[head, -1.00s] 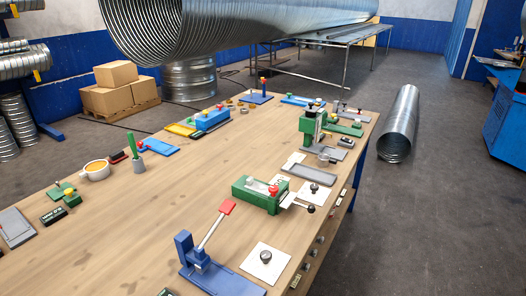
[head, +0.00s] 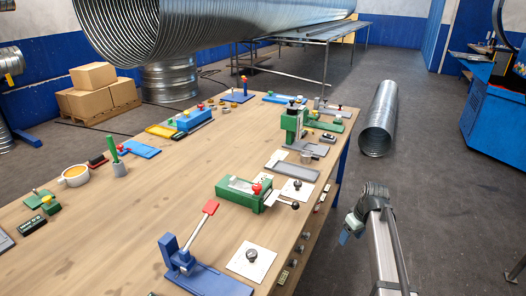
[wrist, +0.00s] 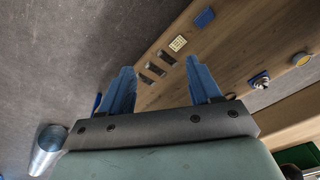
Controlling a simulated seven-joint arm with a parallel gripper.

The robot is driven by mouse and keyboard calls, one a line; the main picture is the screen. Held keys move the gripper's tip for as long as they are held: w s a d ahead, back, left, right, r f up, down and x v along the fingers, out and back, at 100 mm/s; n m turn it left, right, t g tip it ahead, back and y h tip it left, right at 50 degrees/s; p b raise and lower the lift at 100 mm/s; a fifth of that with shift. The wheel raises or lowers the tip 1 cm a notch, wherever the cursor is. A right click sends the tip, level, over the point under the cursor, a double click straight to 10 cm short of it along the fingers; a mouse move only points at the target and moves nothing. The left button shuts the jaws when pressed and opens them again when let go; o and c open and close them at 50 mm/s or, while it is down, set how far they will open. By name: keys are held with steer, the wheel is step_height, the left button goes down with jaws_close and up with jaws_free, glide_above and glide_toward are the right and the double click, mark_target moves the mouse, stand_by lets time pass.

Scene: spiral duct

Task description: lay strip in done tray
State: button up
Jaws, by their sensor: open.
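My gripper (head: 350,228) is at the right in the head view, off the table's right edge over the floor. In the wrist view its two blue fingers (wrist: 162,82) are spread apart with nothing between them. A green fixture (head: 240,194) with a red knob stands near the table's right side. A pale metal strip shows on its top (head: 241,184), and a light piece sticks out at its right end. I cannot tell which is the task's strip. A shallow grey tray (head: 292,170) lies behind the fixture and looks empty. I cannot read a label naming it the done tray.
A blue lever press (head: 190,270) and a white plate with a dark knob (head: 251,258) stand at the front. A green press (head: 293,122) stands behind the tray. Small items line the table's right edge face. A metal duct (head: 379,120) lies on the floor.

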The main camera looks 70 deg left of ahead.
steer(key=s+a+r+n+y, duration=0.1)
steer(key=s+a+r+n, duration=0.3)
steer(key=s+a+r, duration=1.1)
steer(key=n+g, duration=0.2)
steer(key=n, duration=0.2)
glide_toward(233, 178)
steer(key=shift+y, duration=0.3)
steer(key=x, duration=0.9)
steer(key=shift+d+f, duration=0.1)
steer(key=shift+f, duration=0.05)
steer(key=shift+w, duration=0.1)
steer(key=c, duration=0.7)
steer(key=o, duration=0.4)
steer(key=c, duration=0.4)
steer(key=shift+s+a, duration=2.45)
steer(key=shift+a, duration=0.05)
steer(key=shift+r, duration=0.2)
